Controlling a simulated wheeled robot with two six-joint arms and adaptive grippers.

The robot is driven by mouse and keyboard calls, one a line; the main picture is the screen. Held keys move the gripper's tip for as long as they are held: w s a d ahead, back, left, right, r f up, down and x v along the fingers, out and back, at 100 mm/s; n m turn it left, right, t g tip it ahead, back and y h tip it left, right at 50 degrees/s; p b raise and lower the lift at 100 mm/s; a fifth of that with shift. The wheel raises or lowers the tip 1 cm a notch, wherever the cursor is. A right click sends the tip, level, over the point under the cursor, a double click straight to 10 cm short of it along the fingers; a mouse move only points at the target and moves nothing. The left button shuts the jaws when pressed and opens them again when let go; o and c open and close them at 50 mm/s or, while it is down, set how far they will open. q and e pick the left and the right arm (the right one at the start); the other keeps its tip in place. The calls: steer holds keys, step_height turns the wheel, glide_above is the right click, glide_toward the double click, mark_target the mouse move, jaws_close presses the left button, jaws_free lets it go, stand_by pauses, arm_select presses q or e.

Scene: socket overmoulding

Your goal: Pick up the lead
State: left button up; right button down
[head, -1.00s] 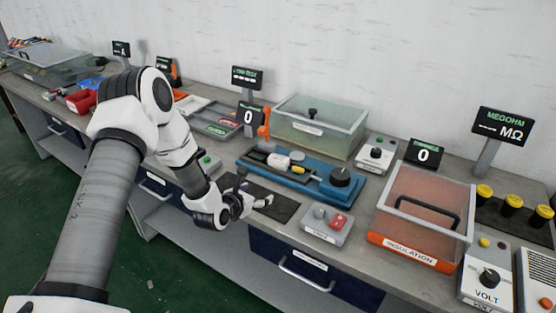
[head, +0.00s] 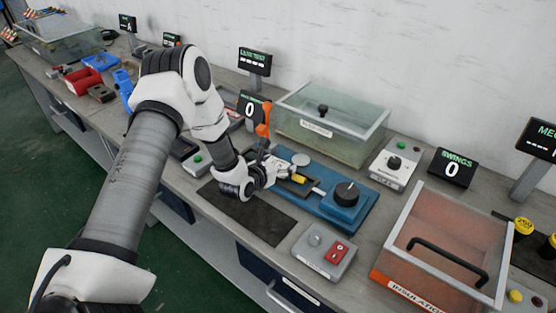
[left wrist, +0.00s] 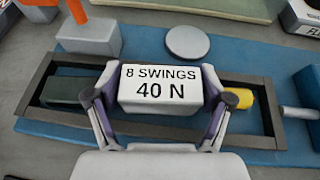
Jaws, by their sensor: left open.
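My left gripper (head: 272,172) is over the blue fixture (head: 352,214) on the bench. In the left wrist view the gripper (left wrist: 159,98) is open, with one finger at each side of a white block (left wrist: 160,82) marked "8 SWINGS 40 N". I cannot tell whether the fingers touch it. The block sits over a dark frame (left wrist: 262,88), between a dark green piece (left wrist: 72,92) and a yellow piece (left wrist: 242,98). The yellow piece also shows in the head view (head: 299,179). I cannot make out a lead for certain. My right gripper is out of view.
A black mat (head: 250,216) lies in front of the fixture. A grey box with a red switch (head: 337,251) stands to the right of the mat. A clear lidded tank (head: 318,135) stands behind, and an orange "INSULATION" tank (head: 440,240) at right. A round knob (head: 347,193) tops the fixture.

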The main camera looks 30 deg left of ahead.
arm_select(q)
steer(key=shift+s+d+r, duration=0.1)
steer(key=shift+s+r, duration=0.05)
steer(key=shift+s, duration=0.2)
steer(key=shift+c, duration=0.6)
steer(key=shift+s+r, duration=0.15)
steer(key=shift+s, duration=0.05)
steer(key=c, duration=0.6)
steer(key=shift+c, duration=0.5)
steer(key=shift+w, duration=0.2)
